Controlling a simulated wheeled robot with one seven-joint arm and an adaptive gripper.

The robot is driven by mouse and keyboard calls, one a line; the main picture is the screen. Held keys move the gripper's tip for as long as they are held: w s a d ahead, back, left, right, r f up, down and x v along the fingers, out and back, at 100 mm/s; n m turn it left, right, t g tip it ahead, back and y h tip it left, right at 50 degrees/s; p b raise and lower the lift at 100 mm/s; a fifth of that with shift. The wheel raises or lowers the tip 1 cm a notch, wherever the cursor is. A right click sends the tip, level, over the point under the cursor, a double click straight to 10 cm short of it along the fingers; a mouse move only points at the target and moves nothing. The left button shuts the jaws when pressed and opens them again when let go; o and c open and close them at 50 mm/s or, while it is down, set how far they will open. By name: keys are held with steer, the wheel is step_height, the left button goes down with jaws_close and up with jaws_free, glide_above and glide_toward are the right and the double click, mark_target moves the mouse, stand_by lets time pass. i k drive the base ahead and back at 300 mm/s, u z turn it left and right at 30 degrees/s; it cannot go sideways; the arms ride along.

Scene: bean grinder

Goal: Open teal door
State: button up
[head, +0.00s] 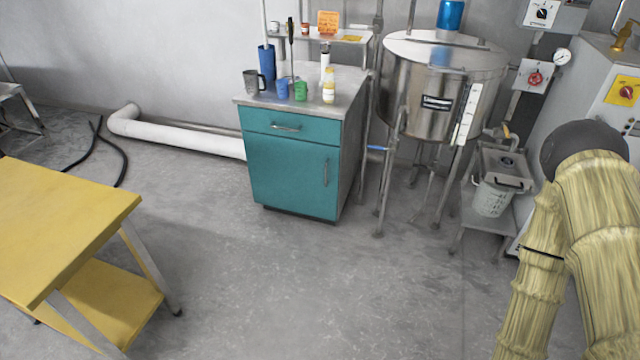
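The teal door (285,178) is the lower front of a small cabinet with a grey top, against the back wall near the picture's middle. It looks shut. Its upright metal handle (326,172) is near the door's right edge. A teal drawer (291,126) with a level handle sits above the door and also looks shut. My arm, in a yellowish sleeve, is at the right edge, well apart from the cabinet. My gripper is not in view.
A yellow table (60,225) stands at the left front. A steel tank (440,85) on legs stands right of the cabinet. A white pipe (185,136) runs along the wall. Cups and bottles stand on the cabinet top (345,78). The floor (300,270) before the door is clear.

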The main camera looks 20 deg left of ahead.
mark_target(297, 175)
steer(key=u, duration=0.35)
steer(key=i, duration=1.2)
steer(key=u, duration=0.25)
